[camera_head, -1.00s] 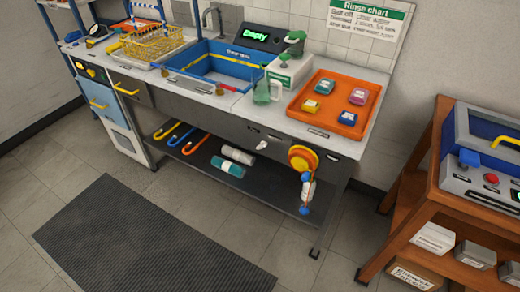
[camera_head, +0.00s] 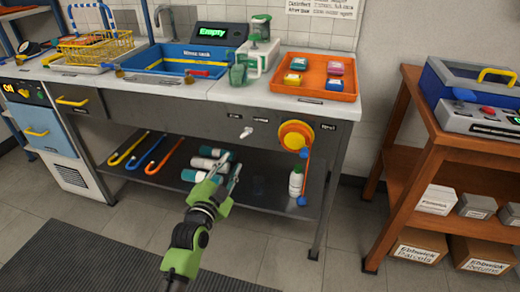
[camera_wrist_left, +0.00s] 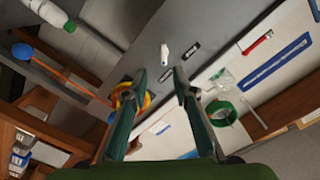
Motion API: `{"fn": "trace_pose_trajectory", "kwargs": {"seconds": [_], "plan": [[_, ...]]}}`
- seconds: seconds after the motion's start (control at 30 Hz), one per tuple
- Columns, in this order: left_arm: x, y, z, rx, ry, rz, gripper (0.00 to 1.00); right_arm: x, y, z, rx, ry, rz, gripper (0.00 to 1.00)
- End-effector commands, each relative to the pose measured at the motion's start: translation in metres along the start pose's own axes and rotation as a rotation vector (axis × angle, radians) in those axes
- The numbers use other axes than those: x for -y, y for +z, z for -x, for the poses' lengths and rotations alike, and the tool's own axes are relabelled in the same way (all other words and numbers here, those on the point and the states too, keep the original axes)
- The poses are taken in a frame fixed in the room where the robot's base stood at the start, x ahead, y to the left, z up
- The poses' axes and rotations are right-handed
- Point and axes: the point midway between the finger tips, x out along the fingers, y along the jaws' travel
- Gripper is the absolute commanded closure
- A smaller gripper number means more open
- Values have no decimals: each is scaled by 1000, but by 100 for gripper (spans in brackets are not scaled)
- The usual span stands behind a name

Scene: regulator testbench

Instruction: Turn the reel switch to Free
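The reel switch (camera_head: 247,132) is a small white lever on the dark grey front panel of the bench, left of the yellow and orange hose reel (camera_head: 296,137). In the left wrist view the switch (camera_wrist_left: 165,54) lies just beyond the fingertips, near two small dark labels, too small to read. The reel (camera_wrist_left: 128,97) is partly hidden behind the left finger there. My left gripper (camera_head: 227,167) is open and empty, in front of the bench and below the switch; its two spread fingers (camera_wrist_left: 160,72) also show in the wrist view. My right gripper is not in view.
An orange hose with blue ends (camera_head: 303,176) hangs from the reel beside a white bottle (camera_head: 296,183) on the lower shelf (camera_head: 262,187). An orange tray (camera_head: 315,85) stands on the bench. A wooden shelf unit (camera_head: 413,160) stands at right.

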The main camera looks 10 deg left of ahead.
Motion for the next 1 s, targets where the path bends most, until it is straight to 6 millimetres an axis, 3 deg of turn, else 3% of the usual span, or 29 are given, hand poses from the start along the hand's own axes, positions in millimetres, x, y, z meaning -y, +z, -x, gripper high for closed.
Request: {"fn": "trace_pose_trajectory", "kwargs": {"seconds": [0.23, 0.7, 1.0], "plan": [[9, -8, -18, -17, -20, -13, 74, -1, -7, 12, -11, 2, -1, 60], [9, -7, -107, -15, -18, -11, 74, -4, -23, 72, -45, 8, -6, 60], [10, -8, -135, -15, -17, -13, 74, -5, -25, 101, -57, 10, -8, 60]]}}
